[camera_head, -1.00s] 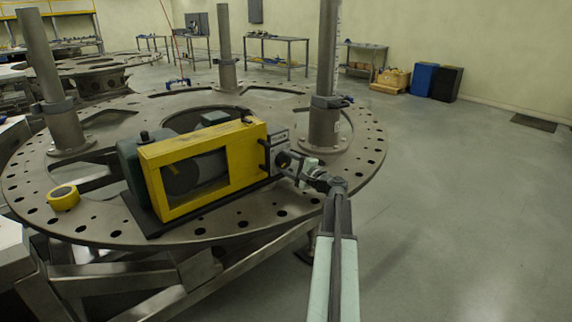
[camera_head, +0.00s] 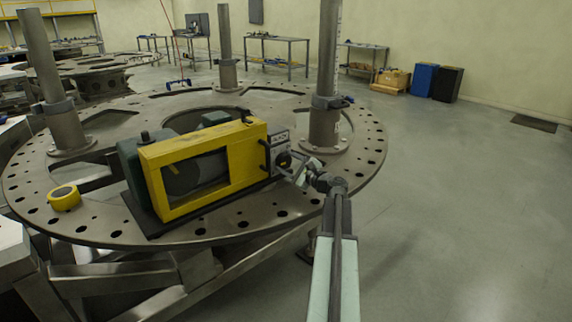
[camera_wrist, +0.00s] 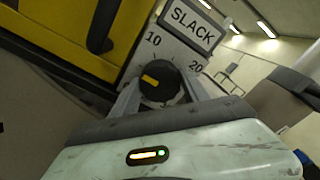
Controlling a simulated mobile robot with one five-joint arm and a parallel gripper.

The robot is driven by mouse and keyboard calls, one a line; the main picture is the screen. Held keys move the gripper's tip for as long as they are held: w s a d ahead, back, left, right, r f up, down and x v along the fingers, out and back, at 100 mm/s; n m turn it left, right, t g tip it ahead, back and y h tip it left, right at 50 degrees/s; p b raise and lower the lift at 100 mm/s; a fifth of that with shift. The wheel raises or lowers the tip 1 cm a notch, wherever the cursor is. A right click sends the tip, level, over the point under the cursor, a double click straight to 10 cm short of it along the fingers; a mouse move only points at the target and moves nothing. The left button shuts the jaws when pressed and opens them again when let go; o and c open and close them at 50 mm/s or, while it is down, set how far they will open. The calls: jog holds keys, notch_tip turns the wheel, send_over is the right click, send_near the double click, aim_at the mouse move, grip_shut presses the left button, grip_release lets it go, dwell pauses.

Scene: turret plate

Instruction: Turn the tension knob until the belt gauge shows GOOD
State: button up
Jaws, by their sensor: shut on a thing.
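The black tension knob (camera_wrist: 165,84) has a yellow pointer mark and sits on a pale dial plate with 10 and 20 printed beside it. The belt gauge (camera_wrist: 192,24) above it reads SLACK in the wrist view. My gripper (camera_wrist: 160,92) is shut on the knob, one finger on each side. In the head view, the knob (camera_head: 284,159) is on the right end of the yellow machine (camera_head: 204,195), with my gripper (camera_head: 293,168) reaching it from the lower right. The fingers partly hide the dial's lower scale.
The machine stands on a round, holed turret plate (camera_head: 110,228). A steel post (camera_head: 325,90) rises close behind the knob and my gripper. A yellow tape measure (camera_head: 64,198) lies at the plate's left. Open floor (camera_head: 450,210) lies to the right.

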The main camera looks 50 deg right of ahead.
jog(key=shift+d, duration=0.15)
jog(key=o, duration=1.4)
jog(key=shift+w, duration=0.1)
jog(key=shift+c, duration=0.2)
jog(key=shift+s, duration=0.4)
jog(key=s, duration=0.7)
jog(key=shift+a, duration=0.35)
